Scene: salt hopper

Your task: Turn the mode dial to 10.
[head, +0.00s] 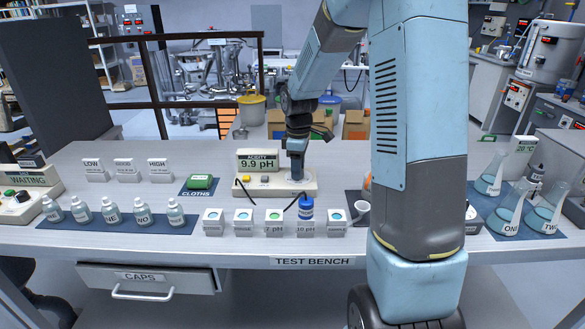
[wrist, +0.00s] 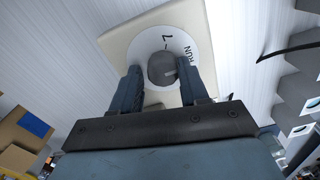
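The mode dial (wrist: 162,68) is a dark round knob on a white disc with black marks. The disc shows a "RUN" label and a digit that looks like 7 or 1. A short light line lies on the knob's lower right. My gripper (wrist: 161,70) has one finger against each side of the knob and appears shut on it. In the head view my gripper (head: 296,173) points straight down at the right end of the cream meter (head: 271,184) and hides most of the dial. The meter's display (head: 258,161) reads ACIDITY 9.9 pH.
Flasks (head: 507,213) stand at the right. Black cables (head: 243,191) run by the meter.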

